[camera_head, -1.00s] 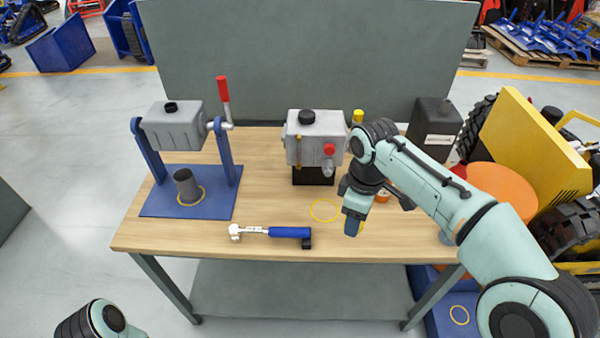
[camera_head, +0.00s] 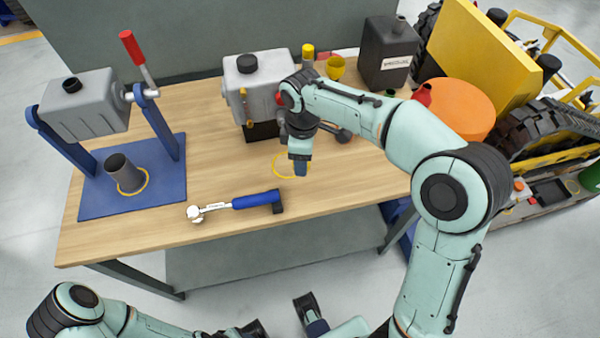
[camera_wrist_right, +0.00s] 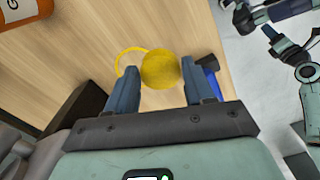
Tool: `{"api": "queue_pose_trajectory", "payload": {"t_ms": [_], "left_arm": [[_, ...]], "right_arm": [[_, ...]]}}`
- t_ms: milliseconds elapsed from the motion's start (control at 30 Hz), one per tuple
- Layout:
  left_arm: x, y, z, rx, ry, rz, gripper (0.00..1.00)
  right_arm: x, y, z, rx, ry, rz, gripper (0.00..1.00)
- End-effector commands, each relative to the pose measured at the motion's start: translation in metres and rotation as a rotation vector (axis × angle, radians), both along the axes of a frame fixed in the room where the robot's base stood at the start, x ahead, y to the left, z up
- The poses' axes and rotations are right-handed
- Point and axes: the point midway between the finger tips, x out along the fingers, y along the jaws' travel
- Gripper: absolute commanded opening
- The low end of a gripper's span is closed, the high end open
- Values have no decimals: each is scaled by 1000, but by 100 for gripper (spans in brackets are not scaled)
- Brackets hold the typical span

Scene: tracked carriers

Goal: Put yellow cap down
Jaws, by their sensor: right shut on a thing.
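The yellow cap (camera_wrist_right: 160,69) sits between the two fingers of my right gripper (camera_wrist_right: 163,84) in the right wrist view. My right gripper is shut on it. In the head view the right gripper (camera_head: 300,169) points down over the yellow ring (camera_head: 279,172) marked on the table, and the cap is hidden there. The ring (camera_wrist_right: 121,60) shows partly behind the cap in the wrist view; I cannot tell whether the cap touches the table. My left gripper (camera_head: 312,312) is low in the head view, off the table's front; its jaw opening is unclear.
A torque wrench with a blue handle (camera_head: 256,201) lies near the table's front edge. A grey gearbox (camera_head: 257,92) stands behind the ring. A blue stand (camera_head: 160,190) is at left. A dark canister (camera_head: 388,55) stands behind right. Bare wood lies left of the ring.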

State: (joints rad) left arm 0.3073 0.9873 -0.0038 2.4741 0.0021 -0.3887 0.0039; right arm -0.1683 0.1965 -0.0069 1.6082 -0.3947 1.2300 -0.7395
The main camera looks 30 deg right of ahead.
Motion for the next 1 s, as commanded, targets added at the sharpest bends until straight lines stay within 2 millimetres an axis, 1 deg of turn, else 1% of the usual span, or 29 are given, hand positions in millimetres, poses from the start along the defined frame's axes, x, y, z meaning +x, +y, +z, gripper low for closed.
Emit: {"api": "queue_pose_trajectory", "payload": {"t_ms": [33, 100, 333, 533, 633, 867, 1000], "left_arm": [[1, 0, -3, 0, -3, 0, 43], [1, 0, -4, 0, -6, 1, 43], [3, 0, -6, 1, -11, 2, 43], [4, 0, -10, 3, -19, 4, 43], [5, 0, -10, 2, -20, 3, 43], [5, 0, -10, 2, -20, 3, 43], [5, 0, -12, 3, -22, 4, 43]], "right_arm": [[-1, 0, -13, -1, 3, 0, 23], [0, -1, -24, -1, 2, -1, 23], [0, -1, -44, -1, 1, -2, 23], [0, 0, -74, -1, 2, -1, 23], [0, 0, -79, -1, -1, -1, 23], [0, -1, -79, 0, -2, -2, 23], [0, 0, -83, -1, -1, -2, 23]]}}
